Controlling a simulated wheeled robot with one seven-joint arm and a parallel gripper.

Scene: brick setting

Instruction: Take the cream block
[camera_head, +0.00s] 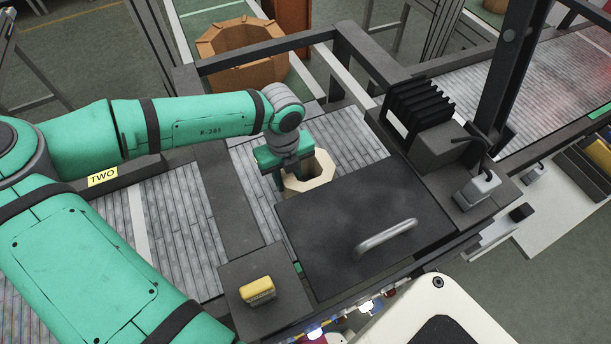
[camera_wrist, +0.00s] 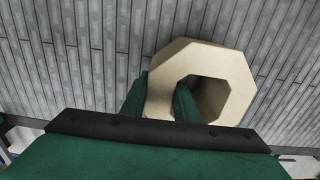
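The cream block (camera_head: 322,181) is an eight-sided ring with a hole through its middle, on the grey slatted conveyor beside the dark plate. It also shows in the wrist view (camera_wrist: 228,62). My gripper (camera_head: 291,176) points down at the block's left side. In the wrist view, my gripper (camera_wrist: 160,92) has one green finger outside the ring and the other in its hole, with the ring's wall between them. The wall fills most of the gap; whether both fingers press on it is not clear. The finger ends are partly hidden.
A dark plate with a metal handle (camera_head: 386,239) lies close to the block's right. A yellow block (camera_head: 257,291) sits on a dark pad in front. A black finned unit (camera_head: 418,108) stands right. A larger wooden octagonal ring (camera_head: 240,75) lies behind the frame rail.

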